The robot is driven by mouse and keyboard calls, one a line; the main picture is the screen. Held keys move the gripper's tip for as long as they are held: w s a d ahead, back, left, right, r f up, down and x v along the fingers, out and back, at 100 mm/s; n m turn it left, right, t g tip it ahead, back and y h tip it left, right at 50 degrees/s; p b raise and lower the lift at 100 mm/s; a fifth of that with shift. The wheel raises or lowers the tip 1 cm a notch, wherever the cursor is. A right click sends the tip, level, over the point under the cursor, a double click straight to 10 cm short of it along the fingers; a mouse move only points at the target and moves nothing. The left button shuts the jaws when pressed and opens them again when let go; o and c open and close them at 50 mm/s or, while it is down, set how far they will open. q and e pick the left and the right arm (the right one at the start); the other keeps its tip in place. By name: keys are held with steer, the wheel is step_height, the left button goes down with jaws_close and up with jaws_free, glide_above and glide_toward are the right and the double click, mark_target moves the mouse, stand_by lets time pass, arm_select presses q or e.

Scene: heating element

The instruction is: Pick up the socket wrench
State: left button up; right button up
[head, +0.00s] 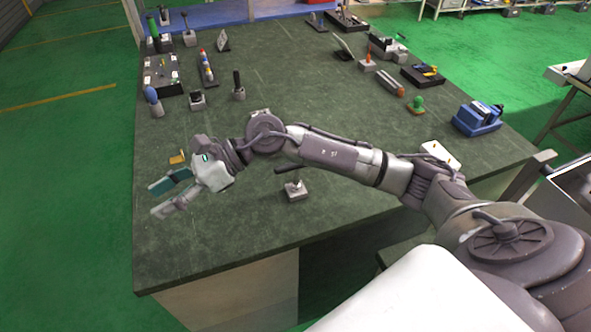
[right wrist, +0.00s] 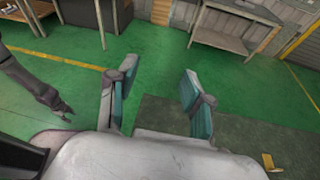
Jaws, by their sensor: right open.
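A tool with a dark handle, which looks like the socket wrench (head: 290,169), is held in a small grey stand (head: 296,190) on the near middle of the table. My right forearm passes just behind it in the head view, and I cannot be sure of its type. My right gripper (head: 160,199) is open and empty over the table's left side, well left of the stand. Its two teal-padded fingers also show apart in the right wrist view (right wrist: 158,92). My left gripper (right wrist: 62,109) is small and dark there, away from the table; its jaws are unclear.
The dark table (head: 230,235) is clear at its near left. A small yellow piece (head: 178,157) lies just behind the right gripper. Stands with tools (head: 239,93) and a black tray (head: 162,75) are farther back.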

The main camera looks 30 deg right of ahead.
steer(key=w+d+f+n+h, duration=0.2)
steer(key=d+f+n+h, duration=0.15)
steer(key=d, duration=0.35)
steer(key=g+h, duration=0.2)
steer(key=h, duration=0.9)
glide_above(296, 176)
steer(key=shift+w+d+r+n, duration=0.35)
steer(key=shift+n, duration=0.1)
step_height(296, 176, down, 7)
steer(key=shift+d+p, duration=0.1)
steer(key=shift+p, duration=0.8)
steer(key=shift+f, duration=0.6)
steer(key=shift+f+p, duration=0.25)
steer(key=shift+p, duration=0.1)
steer(key=f+p, duration=0.1)
steer(key=f, duration=0.2)
steer(key=shift+a+f+p, duration=0.2)
steer(key=shift+f+p, duration=0.15)
steer(key=shift+f, duration=0.5)
